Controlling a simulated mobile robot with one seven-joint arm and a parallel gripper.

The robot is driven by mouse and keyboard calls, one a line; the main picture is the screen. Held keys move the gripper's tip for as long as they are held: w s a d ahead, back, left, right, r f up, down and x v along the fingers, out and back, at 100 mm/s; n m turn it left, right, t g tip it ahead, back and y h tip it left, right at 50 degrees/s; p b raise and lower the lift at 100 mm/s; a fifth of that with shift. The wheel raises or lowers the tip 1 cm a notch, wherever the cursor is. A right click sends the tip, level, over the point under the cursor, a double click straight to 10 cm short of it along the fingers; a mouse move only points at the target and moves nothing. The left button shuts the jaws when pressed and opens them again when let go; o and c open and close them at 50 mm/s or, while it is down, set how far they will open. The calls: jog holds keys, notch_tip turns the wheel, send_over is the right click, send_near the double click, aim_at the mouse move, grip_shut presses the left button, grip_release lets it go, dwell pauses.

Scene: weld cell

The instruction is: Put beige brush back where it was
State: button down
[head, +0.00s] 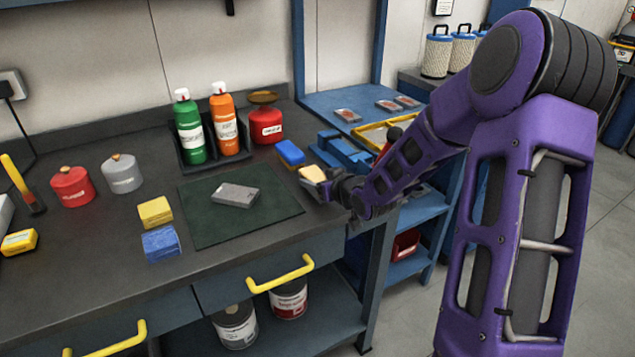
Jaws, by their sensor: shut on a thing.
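The beige brush (311,173) is a small pale block at the right side of the workbench in the head view. My gripper (320,186) is shut on it, reaching in from the right. My gripper's dark fingers hide part of the brush's lower right side. The brush is beyond the right edge of the dark green mat (267,210). I cannot tell whether it touches the bench top or is held just above it.
A blue block (290,152) lies just behind the brush. Green (189,128) and orange (225,120) bottles stand in a dark holder, beside a red can (266,125). A grey block (235,195) lies on the mat. Yellow (155,212) and blue (161,244) sponges lie left of it.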

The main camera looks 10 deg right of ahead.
jog(key=shift+f, duration=0.15)
jog(key=shift+c, duration=0.6)
grip_release()
jog(key=shift+r, duration=0.35)
jog(key=p+v, duration=0.2)
jog(key=v, duration=1)
jog(key=shift+f+p, duration=0.15)
jog(key=shift+p, duration=0.2)
